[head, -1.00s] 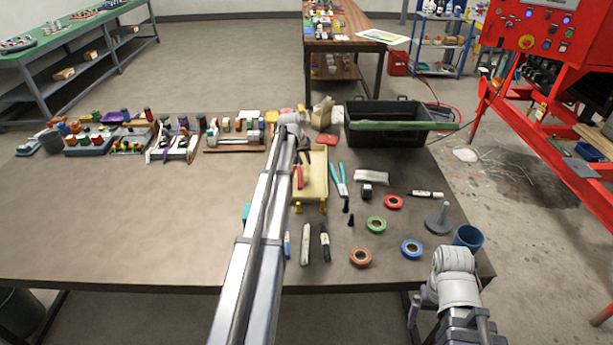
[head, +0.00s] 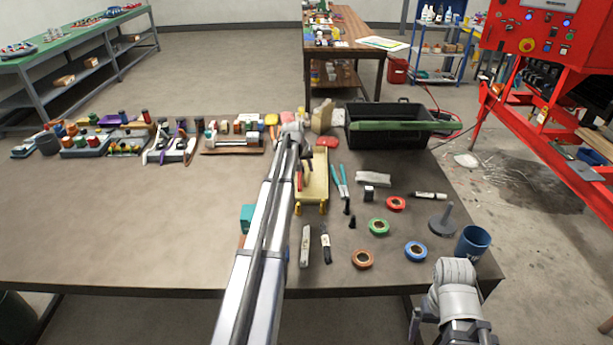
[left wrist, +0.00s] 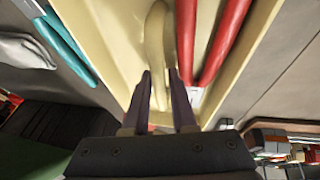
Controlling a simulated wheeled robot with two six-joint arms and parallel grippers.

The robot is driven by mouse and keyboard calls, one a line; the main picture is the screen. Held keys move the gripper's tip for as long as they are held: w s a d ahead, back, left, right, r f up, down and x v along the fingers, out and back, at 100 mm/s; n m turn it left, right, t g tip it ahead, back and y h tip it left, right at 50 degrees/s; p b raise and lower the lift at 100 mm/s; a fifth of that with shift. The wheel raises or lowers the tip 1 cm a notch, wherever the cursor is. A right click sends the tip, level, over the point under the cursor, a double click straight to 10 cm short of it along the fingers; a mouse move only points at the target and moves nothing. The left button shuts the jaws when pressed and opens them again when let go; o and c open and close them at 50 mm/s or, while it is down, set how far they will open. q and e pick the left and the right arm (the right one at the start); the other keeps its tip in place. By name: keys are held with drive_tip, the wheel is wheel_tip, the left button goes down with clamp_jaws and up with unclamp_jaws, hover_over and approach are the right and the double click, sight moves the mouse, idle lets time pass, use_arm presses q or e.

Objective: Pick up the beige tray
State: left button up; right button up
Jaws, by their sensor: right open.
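The beige tray (head: 315,185) lies on the workbench in the head view, partly covered by my left arm. In the left wrist view, the tray (left wrist: 112,42) fills much of the top, with a raised curved beige piece (left wrist: 157,45) and a red-handled tool (left wrist: 222,42) in it. My left gripper (left wrist: 160,78) reaches into the tray, its two dark fingers on either side of the curved piece. Whether they press on it is unclear. In the head view my left gripper (head: 305,159) is mostly hidden at the arm's end. My right arm shows at bottom right; its fingers are not visible.
Teal-handled pliers (head: 340,181) lie close right of the tray, and a black crate (head: 388,136) stands behind. Tape rolls, markers and a blue cup (head: 473,242) occupy the right side. The bench's left front (head: 110,225) is clear.

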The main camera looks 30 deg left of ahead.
use_arm(q)
drive_tip(key=shift+f, duration=0.25)
idle(0.3)
clamp_jaws()
